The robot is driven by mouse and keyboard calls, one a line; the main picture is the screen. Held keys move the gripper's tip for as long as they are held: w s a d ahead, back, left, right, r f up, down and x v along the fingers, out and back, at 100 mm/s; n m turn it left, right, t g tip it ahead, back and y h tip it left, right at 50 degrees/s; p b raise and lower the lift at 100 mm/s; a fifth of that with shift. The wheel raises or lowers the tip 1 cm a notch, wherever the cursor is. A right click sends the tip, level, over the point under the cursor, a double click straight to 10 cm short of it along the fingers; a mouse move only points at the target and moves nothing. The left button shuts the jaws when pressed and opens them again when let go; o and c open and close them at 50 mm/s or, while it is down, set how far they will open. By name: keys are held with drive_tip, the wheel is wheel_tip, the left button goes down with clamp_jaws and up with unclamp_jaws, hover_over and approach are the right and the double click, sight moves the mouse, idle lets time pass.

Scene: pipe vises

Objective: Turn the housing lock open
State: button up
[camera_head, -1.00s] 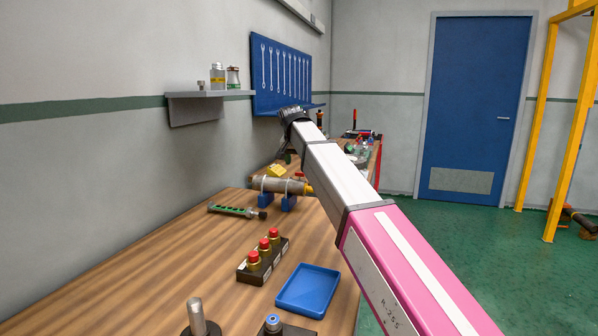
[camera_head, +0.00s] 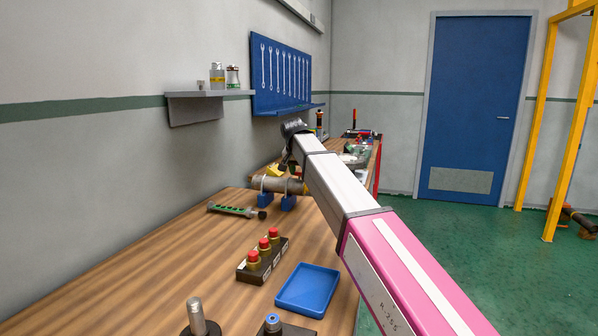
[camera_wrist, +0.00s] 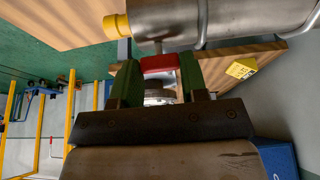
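The housing is a grey metal cylinder (camera_head: 270,184) lying on blue supports on the bench. In the wrist view the housing (camera_wrist: 225,18) crosses the top, with a yellow end (camera_wrist: 116,27) at left. A red lock handle (camera_wrist: 160,63) sits on a short stem below the housing. My gripper (camera_wrist: 160,72) has its two green fingers apart, one on each side of the red handle. The handle nearly fills the gap; I cannot tell whether the fingers touch it. In the head view, my wrist is bent down over the housing and the handle is not clearly visible.
A green slotted tool (camera_head: 236,210) lies left of the housing. Nearer are a black block with red-capped fittings (camera_head: 264,250) and a blue tray (camera_head: 308,289). A yellow block (camera_wrist: 241,68) lies near the housing. A wall shelf (camera_head: 208,106) and blue tool board (camera_head: 281,77) are behind.

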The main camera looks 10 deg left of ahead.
drive_tip(key=shift+n, duration=0.4)
drive_tip(key=n+y, duration=0.1)
drive_tip(key=n, duration=0.2)
drive_tip(key=shift+d+n+y, duration=0.15)
drive_tip(key=shift+n+y, duration=0.25)
drive_tip(key=n, duration=0.2)
drive_tip(key=n+g+y, duration=0.1)
drive_tip(key=n, duration=0.1)
drive_tip(key=shift+w+d+y, duration=0.1)
drive_tip(key=shift+y, duration=0.2)
drive_tip(key=n, duration=0.2)
drive_tip(key=n+g+y, duration=0.1)
drive_tip(key=n, duration=0.2)
drive_tip(key=shift+w+g, duration=0.1)
drive_tip(key=shift+g, duration=0.2)
drive_tip(key=shift+n+g+y, duration=0.3)
drive_tip(key=shift+n+g, duration=0.5)
drive_tip(key=shift+n, duration=1.5)
drive_tip(key=o, duration=0.9)
